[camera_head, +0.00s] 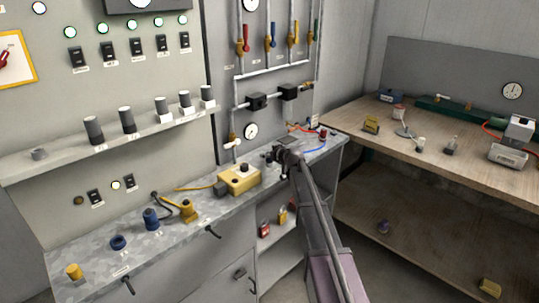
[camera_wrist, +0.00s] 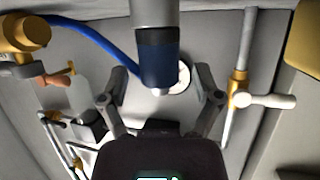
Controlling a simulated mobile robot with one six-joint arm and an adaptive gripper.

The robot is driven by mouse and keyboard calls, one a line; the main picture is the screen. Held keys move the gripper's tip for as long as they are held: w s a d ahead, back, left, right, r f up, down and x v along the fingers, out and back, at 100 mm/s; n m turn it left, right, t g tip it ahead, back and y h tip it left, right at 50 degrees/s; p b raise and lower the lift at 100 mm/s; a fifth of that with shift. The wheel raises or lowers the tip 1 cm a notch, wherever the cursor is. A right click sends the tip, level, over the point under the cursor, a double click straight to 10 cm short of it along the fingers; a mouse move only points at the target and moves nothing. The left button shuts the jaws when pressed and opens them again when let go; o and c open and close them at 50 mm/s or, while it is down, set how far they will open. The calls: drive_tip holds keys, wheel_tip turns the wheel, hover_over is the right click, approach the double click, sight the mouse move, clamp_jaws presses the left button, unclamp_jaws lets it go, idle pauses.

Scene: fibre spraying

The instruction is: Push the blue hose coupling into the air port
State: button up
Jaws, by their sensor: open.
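In the wrist view, a dark blue cylinder (camera_wrist: 158,60) with a grey upper part and a small pale tip hangs into the picture from the top edge. It looks like the hose coupling. A blue hose (camera_wrist: 100,40) runs left from behind it. My gripper (camera_wrist: 164,82) is open, with one finger on each side of the cylinder; I cannot tell whether they touch it. In the head view, my gripper (camera_head: 281,158) is over the right part of the grey counter, and the blue hose (camera_head: 315,149) lies to its right. I cannot make out the air port for certain.
A yellow box (camera_head: 239,180) stands left of my gripper on the counter (camera_head: 185,232). Behind are a gauge (camera_head: 250,131), a white-handled valve (camera_head: 232,143) and wall pipes. The wrist view shows a brass fitting (camera_wrist: 25,33) at left. A wooden bench (camera_head: 400,150) stands right.

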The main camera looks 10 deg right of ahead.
drive_tip(key=shift+r+p, duration=3.75)
drive_tip(key=shift+r, duration=0.25)
drive_tip(key=s+a+f+g, duration=0.2)
drive_tip(key=s+f+g, duration=0.15)
drive_tip(key=s, duration=0.75)
drive_tip(key=s+a+f+g, duration=0.1)
drive_tip(key=s+f+g, duration=0.25)
drive_tip(key=s, duration=0.75)
drive_tip(key=s+d+f+m+g+h, duration=0.1)
drive_tip(key=s+f+m+g+h, duration=0.1)
drive_tip(key=s, duration=0.9)
drive_tip(key=s+d+f+m+g+h, duration=0.2)
drive_tip(key=s+g, duration=0.1)
drive_tip(key=s, duration=0.9)
drive_tip(key=shift+s+d+g+h, duration=0.2)
drive_tip(key=shift+s+g+h, duration=0.1)
drive_tip(key=shift+h, duration=0.1)
